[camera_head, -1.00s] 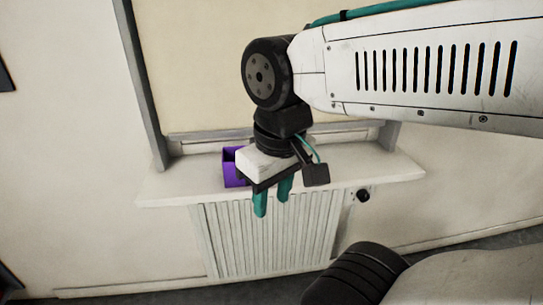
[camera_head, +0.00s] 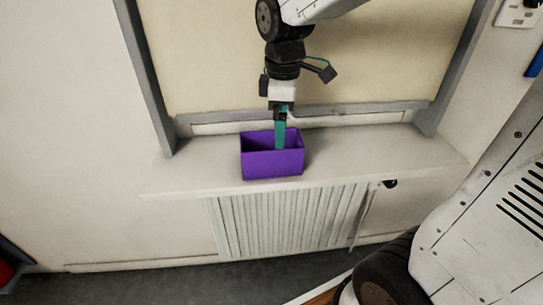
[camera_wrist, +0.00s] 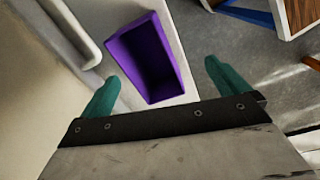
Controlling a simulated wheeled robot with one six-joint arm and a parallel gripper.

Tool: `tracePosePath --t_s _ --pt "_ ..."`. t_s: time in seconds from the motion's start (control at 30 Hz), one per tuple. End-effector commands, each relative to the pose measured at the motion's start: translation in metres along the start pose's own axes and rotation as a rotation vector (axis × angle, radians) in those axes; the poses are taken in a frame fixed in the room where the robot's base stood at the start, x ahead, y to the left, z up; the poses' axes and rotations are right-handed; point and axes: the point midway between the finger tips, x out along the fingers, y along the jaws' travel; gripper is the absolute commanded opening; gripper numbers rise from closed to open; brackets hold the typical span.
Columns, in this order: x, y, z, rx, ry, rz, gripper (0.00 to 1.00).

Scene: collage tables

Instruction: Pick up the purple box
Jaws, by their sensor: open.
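The purple box (camera_head: 272,164) is an open-topped, empty-looking box standing on the white window sill (camera_head: 385,155). In the head view my gripper (camera_head: 279,146) points down, its teal fingers overlapping the box's opening. I cannot tell there whether the tips are inside the box or above and behind it. In the wrist view the purple box (camera_wrist: 146,58) lies between and beyond the two spread fingertips of my gripper (camera_wrist: 162,70). There is a gap on both sides, and neither finger visibly touches it. The gripper is open and empty.
The window frame (camera_head: 146,75) and pane rise directly behind the sill. A ribbed radiator (camera_head: 285,220) with a dark knob (camera_head: 389,183) is below it. The sill is clear on both sides of the box. The wrist view shows a wooden piece of furniture (camera_wrist: 300,15) at upper right.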

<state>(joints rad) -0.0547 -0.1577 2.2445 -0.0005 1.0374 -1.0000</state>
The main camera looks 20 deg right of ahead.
Motion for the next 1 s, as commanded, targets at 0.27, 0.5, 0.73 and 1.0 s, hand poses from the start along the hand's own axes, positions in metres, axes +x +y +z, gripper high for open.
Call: tracePosePath --t_s 0.27,0.5,0.73,1.0 --pt "0.028 0.027 -0.022 -0.2 -0.009 -0.018 1.0" --pt "0.055 0.026 -0.022 -0.204 -0.009 -0.019 1.0" --pt "0.088 0.024 -0.023 -0.203 -0.009 -0.018 1.0" --pt "0.1 0.024 -0.023 -0.202 -0.008 -0.016 1.0"
